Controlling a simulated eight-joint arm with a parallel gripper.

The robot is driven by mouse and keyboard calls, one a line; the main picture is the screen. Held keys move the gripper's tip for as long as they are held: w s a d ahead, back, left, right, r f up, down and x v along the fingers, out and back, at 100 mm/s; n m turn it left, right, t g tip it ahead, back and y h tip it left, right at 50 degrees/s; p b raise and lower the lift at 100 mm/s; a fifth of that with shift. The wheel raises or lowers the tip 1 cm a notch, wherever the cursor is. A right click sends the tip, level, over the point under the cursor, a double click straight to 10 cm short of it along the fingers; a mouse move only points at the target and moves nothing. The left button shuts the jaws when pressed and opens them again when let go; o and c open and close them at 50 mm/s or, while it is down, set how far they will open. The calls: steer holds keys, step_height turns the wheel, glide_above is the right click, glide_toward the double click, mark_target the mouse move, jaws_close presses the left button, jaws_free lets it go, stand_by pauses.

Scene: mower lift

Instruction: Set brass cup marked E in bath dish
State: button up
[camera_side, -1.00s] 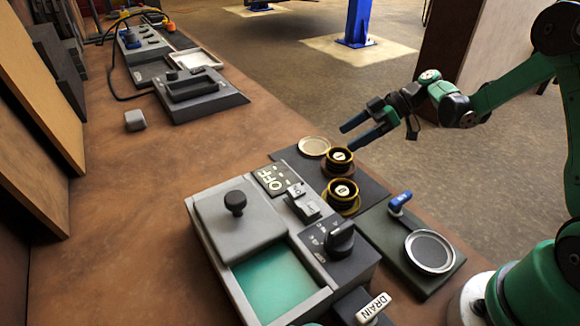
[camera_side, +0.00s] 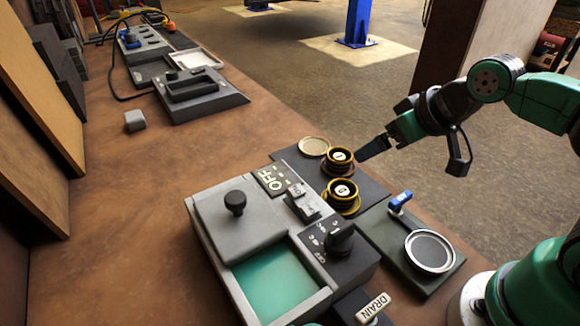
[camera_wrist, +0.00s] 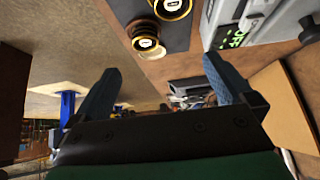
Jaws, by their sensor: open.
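Two brass cups with dark insides and pale round labels stand on a dark mat (camera_side: 374,190). The far cup (camera_side: 340,157) and the near cup (camera_side: 342,191) have markings too small to read. Both also show at the top of the wrist view, one cup (camera_wrist: 145,42) below the other (camera_wrist: 172,6). The bath dish is probably the teal-filled basin (camera_side: 277,283) of the grey unit, partly covered by a grey lid (camera_side: 236,215) with a black knob. My gripper (camera_side: 362,155) is open and empty, right beside the far cup; its blue fingers (camera_wrist: 160,85) stand wide apart in the wrist view.
A pale round dish (camera_side: 314,146) lies behind the cups. The grey unit has an OFF display (camera_side: 271,179), a switch (camera_side: 302,203) and a black dial (camera_side: 340,238). A round plate (camera_side: 431,251) with a blue-handled valve (camera_side: 400,202) sits at right.

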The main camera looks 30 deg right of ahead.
steer(key=shift+w, duration=0.1)
stand_by(0.3)
steer(key=n+g+y, duration=0.3)
steer(key=n+y, duration=0.5)
steer(key=n, duration=0.1)
glide_above(336, 157)
steer(key=s+d, duration=0.2)
step_height(336, 157, down, 5)
steer(key=shift+s+f, duration=0.1)
steer(key=d+f+n+y, duration=0.1)
steer(key=f+n, duration=0.1)
steer(key=d+f+n+y, duration=0.2)
steer(key=shift+d+f+t, duration=0.1)
steer(key=shift+f+t, duration=0.15)
steer(key=shift+t, duration=0.05)
steer(key=shift+w+a+f+n, duration=0.15)
steer(key=shift+w+a+n, duration=0.05)
steer(key=shift+a+n, duration=0.1)
steer(key=x, duration=0.4)
steer(key=shift+w+a+f, duration=0.1)
steer(key=shift+a+f, duration=0.05)
steer(key=shift+a, duration=0.2)
